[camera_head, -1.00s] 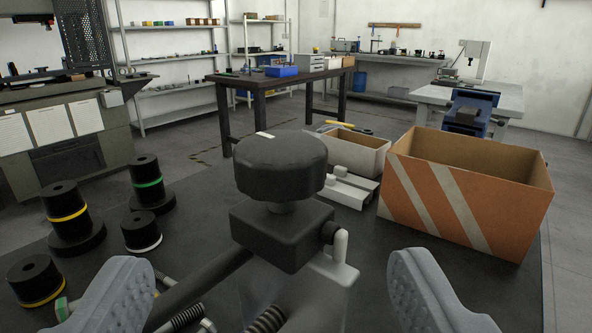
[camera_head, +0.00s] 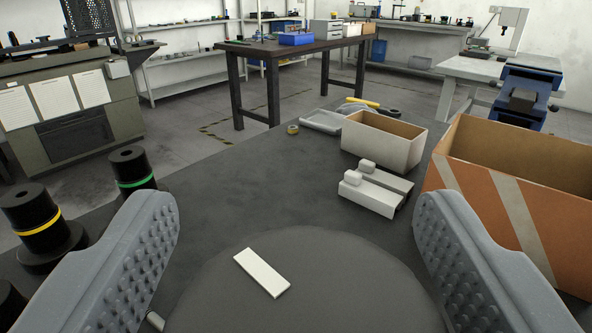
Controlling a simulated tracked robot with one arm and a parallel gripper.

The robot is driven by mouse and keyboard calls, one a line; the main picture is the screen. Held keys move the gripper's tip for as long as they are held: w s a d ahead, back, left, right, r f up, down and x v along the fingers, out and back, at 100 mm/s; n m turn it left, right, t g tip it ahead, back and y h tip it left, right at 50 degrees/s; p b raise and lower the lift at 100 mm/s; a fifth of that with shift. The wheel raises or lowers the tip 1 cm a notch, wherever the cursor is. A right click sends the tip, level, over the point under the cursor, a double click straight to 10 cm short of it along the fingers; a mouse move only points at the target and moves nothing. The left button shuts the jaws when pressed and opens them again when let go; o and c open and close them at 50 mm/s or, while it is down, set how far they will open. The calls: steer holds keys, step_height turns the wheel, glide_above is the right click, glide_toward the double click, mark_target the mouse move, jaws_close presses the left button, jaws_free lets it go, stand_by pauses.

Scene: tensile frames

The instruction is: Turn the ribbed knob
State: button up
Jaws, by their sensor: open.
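The ribbed knob (camera_head: 318,268) is a wide, dark round cap seen from above at the bottom of the view. A white mark (camera_head: 262,272) lies on its top, left of centre, slanting down to the right. My gripper (camera_head: 297,235) is open, with one grey studded finger on each side of the knob. The fingers appear apart from the knob, with a gap on both sides. The knob's side, its stem and the block under it are hidden below its top.
An orange-striped cardboard box (camera_head: 520,200) stands close to the right finger. Behind the knob are a small open carton (camera_head: 384,140) and pale blocks (camera_head: 375,190). Black stacked weights (camera_head: 45,228) with yellow and green bands stand at the left.

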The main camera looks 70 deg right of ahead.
steer(key=shift+w+d, duration=0.1)
steer(key=shift+d, duration=0.15)
